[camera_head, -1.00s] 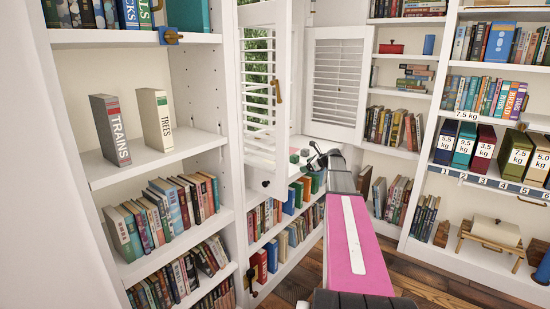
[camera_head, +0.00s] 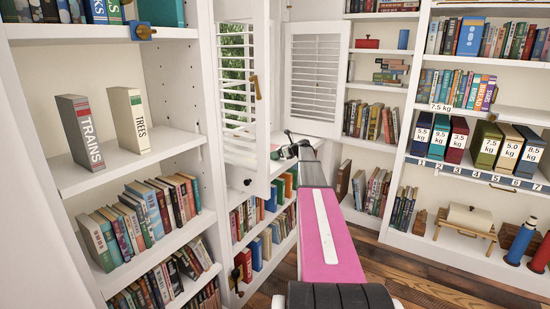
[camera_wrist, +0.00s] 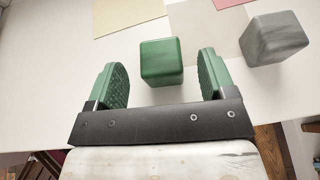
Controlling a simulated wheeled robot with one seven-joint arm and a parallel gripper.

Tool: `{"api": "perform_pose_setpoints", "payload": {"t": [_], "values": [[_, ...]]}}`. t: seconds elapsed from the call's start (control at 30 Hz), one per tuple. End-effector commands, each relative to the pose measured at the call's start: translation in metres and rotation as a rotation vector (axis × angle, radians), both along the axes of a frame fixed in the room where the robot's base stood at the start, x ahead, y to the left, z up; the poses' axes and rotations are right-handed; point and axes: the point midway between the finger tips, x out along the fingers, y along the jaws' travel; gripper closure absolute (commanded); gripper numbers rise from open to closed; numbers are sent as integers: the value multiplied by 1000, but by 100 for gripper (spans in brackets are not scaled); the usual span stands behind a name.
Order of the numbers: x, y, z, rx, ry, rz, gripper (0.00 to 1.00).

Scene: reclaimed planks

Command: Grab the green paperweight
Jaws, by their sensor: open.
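The green paperweight (camera_wrist: 161,62) is a small rounded green cube on a white surface in the wrist view. My gripper (camera_wrist: 163,77) is open, with green pads on its two fingers. The paperweight lies between and slightly beyond the fingertips, with a gap on each side. In the head view my gripper (camera_head: 291,147) reaches over the white window ledge (camera_head: 262,166). A small bit of green shows there at its left, too small to make out well.
A grey cube (camera_wrist: 274,38) sits right of the paperweight, close to my right finger. Flat paper sheets (camera_wrist: 125,14) lie behind. An open white shutter (camera_head: 250,90) stands left of my arm. Shelves of books (camera_head: 145,220) flank the ledge.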

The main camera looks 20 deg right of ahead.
Motion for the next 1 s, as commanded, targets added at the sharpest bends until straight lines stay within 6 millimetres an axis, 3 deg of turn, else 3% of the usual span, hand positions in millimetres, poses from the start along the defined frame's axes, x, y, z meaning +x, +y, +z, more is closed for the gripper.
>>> {"api": "perform_pose_setpoints", "payload": {"t": [0.2,0.43,0.47,0.63,1.0], "values": [[24,14,-12,0,0,0,23],[24,16,-13,0,0,-1,23],[24,16,-13,0,0,-1,27],[24,16,-12,0,0,-1,82],[24,16,-7,-1,-1,-1,83]]}}
